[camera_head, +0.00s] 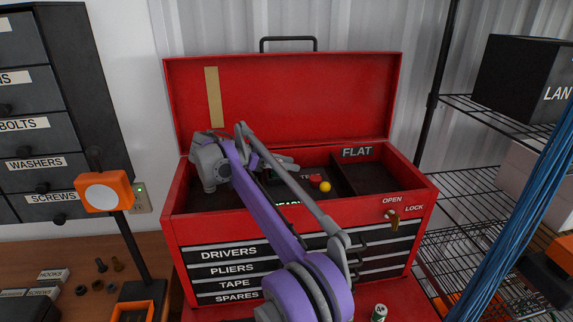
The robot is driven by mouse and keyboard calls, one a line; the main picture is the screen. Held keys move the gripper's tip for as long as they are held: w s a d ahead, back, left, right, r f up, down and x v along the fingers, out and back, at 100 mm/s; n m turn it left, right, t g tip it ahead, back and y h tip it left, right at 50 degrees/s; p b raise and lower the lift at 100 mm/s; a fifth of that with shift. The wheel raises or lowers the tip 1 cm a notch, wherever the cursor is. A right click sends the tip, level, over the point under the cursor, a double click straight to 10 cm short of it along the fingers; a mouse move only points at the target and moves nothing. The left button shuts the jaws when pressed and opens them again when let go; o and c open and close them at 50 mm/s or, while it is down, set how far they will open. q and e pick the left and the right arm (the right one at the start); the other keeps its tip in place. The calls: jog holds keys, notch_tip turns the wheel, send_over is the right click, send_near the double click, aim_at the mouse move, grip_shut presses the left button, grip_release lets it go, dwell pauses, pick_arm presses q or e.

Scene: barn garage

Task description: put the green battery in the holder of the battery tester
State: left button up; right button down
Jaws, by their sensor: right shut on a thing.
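My right gripper (282,166) is over the left part of the open red toolbox's tray, its fingers toward the right. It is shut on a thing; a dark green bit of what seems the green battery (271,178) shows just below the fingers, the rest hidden. The battery tester (288,203) seems to be the dark unit in the tray with lit green lettering, largely covered by my purple arm. Its holder cannot be made out. My left gripper is out of view.
The toolbox (186,220) has its lid up and a compartment marked FLAT (372,180) at right. A red part (315,177) and yellow ball (325,187) lie near the fingers. An orange-headed stand (104,191) is left; wire shelves (460,190) and blue cables (525,220) are right.

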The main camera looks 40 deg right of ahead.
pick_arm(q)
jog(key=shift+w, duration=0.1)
pick_arm(e)
jog(key=shift+w+f, duration=0.1)
jog(key=shift+w, duration=0.05)
jog(key=c, duration=0.5)
grip_release()
jog(key=p+v, duration=0.1)
jog(key=v, duration=1)
jog(key=shift+w+a+p, duration=0.15)
jog(key=shift+p, duration=0.25)
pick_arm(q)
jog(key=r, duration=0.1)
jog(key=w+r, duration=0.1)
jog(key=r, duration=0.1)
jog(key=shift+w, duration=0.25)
pick_arm(e)
jog(key=shift+a+r, duration=0.2)
jog(key=shift+a, duration=0.1)
